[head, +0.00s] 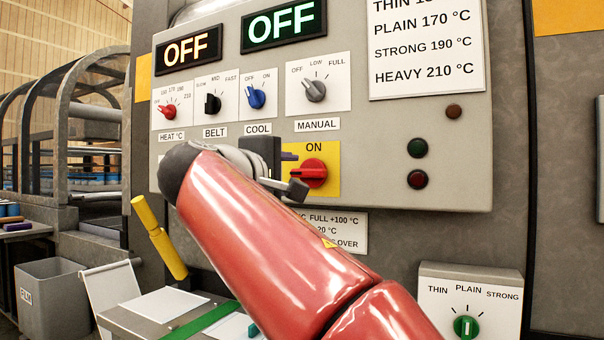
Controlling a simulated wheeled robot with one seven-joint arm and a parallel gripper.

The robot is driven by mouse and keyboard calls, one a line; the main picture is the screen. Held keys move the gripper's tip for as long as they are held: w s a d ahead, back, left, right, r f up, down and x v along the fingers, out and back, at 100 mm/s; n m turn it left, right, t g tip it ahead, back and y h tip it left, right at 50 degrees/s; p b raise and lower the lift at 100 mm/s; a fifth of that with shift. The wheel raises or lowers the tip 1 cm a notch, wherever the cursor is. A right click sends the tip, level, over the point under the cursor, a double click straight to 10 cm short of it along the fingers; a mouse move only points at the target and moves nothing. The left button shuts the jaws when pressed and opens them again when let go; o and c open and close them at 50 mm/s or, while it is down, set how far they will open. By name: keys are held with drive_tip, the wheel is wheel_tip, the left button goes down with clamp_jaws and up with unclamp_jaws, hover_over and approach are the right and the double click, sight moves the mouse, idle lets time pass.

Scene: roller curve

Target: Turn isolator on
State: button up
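The isolator is a red rotary knob (315,172) on a yellow plate (329,191) low on the grey control panel. The word ON is printed above it, and its grip bar looks roughly horizontal. The left part of the plate is hidden by my gripper, so any other label there cannot be read. My gripper (291,173) is at the knob's left side, with its two fingers apart, one higher and one lower. It holds nothing that I can see. The lower fingertip overlaps the knob's lower left edge in the picture; contact cannot be told.
Above are the heat (168,111), belt (212,103), cool (256,97) and manual (315,90) knobs. Two displays (189,48) (284,23) read OFF. A yellow cylindrical bar (160,237) hangs left. A green knob (466,326) is lower right. My red arm crosses the lower middle.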

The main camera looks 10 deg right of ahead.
sight(305, 174)
drive_tip(key=x, duration=0.5)
drive_tip(key=shift+w+d+p, duration=0.2)
drive_tip(key=shift+w+p, duration=0.05)
drive_tip(key=shift+p, duration=0.1)
clamp_jaws()
